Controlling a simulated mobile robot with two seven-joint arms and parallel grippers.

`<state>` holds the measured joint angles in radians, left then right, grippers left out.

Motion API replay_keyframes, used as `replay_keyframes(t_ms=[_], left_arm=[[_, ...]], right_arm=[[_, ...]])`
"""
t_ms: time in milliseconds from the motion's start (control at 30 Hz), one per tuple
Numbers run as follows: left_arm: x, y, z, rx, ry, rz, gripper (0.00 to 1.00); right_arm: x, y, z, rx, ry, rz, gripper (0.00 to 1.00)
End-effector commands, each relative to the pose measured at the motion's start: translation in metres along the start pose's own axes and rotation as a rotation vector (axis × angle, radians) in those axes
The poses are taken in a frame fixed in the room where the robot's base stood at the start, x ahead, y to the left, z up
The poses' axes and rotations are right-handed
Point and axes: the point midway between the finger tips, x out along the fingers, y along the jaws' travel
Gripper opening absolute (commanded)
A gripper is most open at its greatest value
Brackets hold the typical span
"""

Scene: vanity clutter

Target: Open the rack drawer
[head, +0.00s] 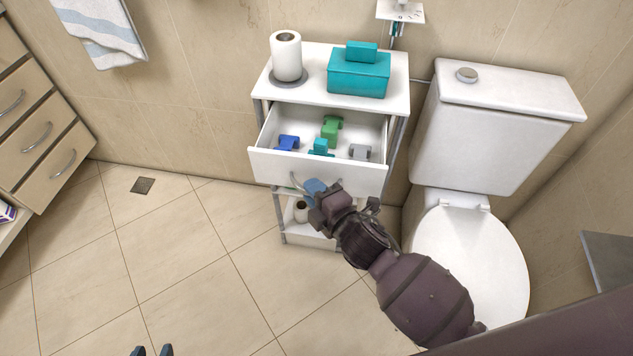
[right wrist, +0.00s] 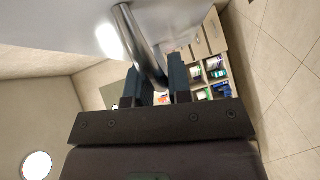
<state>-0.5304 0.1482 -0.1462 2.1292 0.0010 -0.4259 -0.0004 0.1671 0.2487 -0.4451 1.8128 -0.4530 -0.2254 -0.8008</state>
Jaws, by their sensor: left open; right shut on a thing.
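The white rack (head: 396,98) stands against the wall. Its top drawer (head: 315,169) is pulled out and its inside shows. The curved metal drawer handle (head: 296,181) is on the drawer's front. My right gripper (head: 312,190) is at the handle and shut on it. In the right wrist view the handle (right wrist: 139,44) runs down between the two dark fingers (right wrist: 161,84). My left gripper (head: 152,351) is open and empty at the bottom edge of the head view, low over the floor and away from the rack; only its fingertips show.
Several blue, green, teal and grey items lie in the drawer. A paper roll (head: 286,56) and a teal box (head: 358,76) stand on the rack top. A toilet (head: 470,250) is close on the right. A drawer cabinet (head: 40,130) stands left. The floor (head: 180,250) between is clear.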

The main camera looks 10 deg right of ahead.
Motion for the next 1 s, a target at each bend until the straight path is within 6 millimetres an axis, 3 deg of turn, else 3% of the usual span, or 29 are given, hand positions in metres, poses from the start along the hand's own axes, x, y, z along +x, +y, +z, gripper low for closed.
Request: replay_keyframes(t_ms=[300,333,500,833,1000], left_arm=[[-0.002,-0.001,0.004,0.001,-0.009,-0.003,0.43],[-0.002,-0.002,0.004,0.001,-0.01,-0.003,0.43],[-0.002,-0.003,0.005,0.008,-0.011,-0.002,0.43],[-0.001,-0.004,0.001,0.013,-0.004,-0.001,0.43],[-0.001,-0.004,-0.008,0.012,0.013,-0.002,0.43]], right_arm=[[0.0,0.0,0.0,-0.001,-0.001,0.0,0.0],[0.0,0.0,0.0,-0.001,-0.001,0.0,0.22],[0.0,0.0,0.0,-0.001,0.0,0.0,0.44],[-0.004,0.0,0.0,-0.001,0.0,0.0,0.44],[-0.022,0.001,0.0,-0.001,-0.001,0.001,0.44]])
